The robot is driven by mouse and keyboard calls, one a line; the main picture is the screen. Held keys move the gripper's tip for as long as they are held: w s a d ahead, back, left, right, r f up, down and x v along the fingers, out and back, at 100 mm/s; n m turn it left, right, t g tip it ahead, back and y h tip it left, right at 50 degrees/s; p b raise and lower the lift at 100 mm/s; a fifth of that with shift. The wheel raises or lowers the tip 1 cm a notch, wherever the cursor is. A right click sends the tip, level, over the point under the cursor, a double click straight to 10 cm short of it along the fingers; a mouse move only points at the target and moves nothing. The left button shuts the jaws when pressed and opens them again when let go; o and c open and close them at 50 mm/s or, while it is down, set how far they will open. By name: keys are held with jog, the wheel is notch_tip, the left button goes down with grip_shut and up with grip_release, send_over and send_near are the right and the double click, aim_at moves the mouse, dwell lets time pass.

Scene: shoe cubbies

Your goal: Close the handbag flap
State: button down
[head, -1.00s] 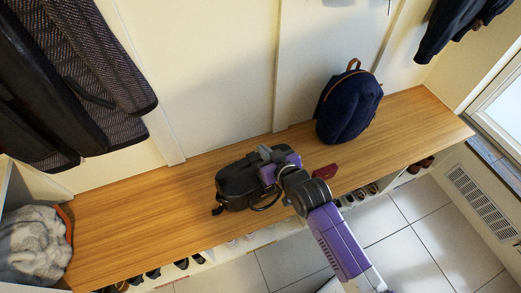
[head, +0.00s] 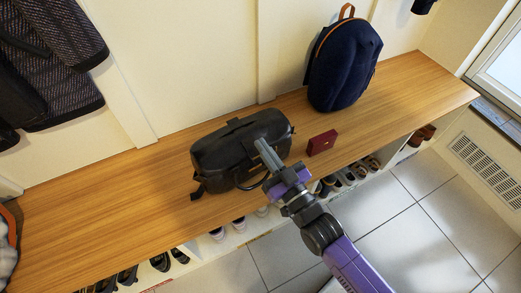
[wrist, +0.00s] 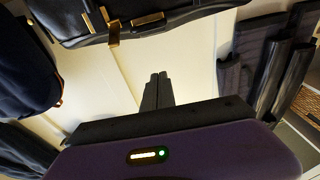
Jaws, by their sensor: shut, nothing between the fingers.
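The black handbag (head: 222,158) sits on the wooden bench, with a handle loop and a strap at its front. In the wrist view its dark body with gold-coloured fittings (wrist: 113,32) spans the top edge. I cannot tell clearly how the flap lies. My gripper (head: 263,147) is shut and empty, in front of the bag's right part in the head view; whether it touches the bag is unclear. In the wrist view the gripper's fingertips (wrist: 158,77) are together, with a pale surface beyond them and the bag apart from them in the picture.
A dark red box-like item (head: 322,142) lies on the bench (head: 120,210) right of the bag. A navy backpack (head: 343,65) stands behind it against the wall. Shoes (head: 165,262) fill the cubbies below.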

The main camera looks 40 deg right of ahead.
notch_tip(320, 180, down, 7)
jog(key=s+t+b, duration=0.1)
jog(key=t+b, duration=0.1)
jog(key=b, duration=0.7)
jog(key=shift+s+t, duration=0.25)
jog(key=shift+t, duration=0.05)
jog(key=shift+a+f, duration=0.1)
jog(key=shift+f, duration=0.15)
jog(key=shift+r, duration=0.1)
